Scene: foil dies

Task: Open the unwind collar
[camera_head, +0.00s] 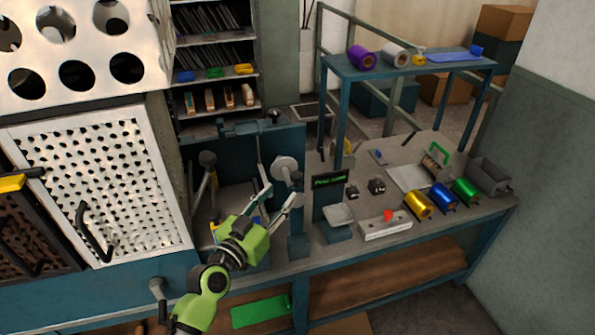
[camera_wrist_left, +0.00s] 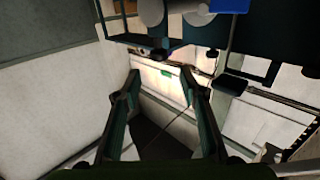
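My left gripper (camera_head: 284,192) is open in front of the blue machine (camera_head: 285,140) on the bench. Its two fingers are spread, with nothing seen between them; in the left wrist view the open fingertips (camera_wrist_left: 162,76) also stand apart. A grey round part (camera_head: 285,163) sits on the machine just above the fingertips. It may be the unwind collar, but I cannot tell for sure, nor whether it is open or shut. Contact with the fingers cannot be made out. My right gripper is not in view.
Gold (camera_head: 418,205), blue (camera_head: 442,196) and green (camera_head: 466,191) foil rolls lie on the right of the bench. A scale (camera_head: 339,215) and a white box with a red button (camera_head: 385,225) stand near its front edge. A perforated white panel (camera_head: 95,180) is at left.

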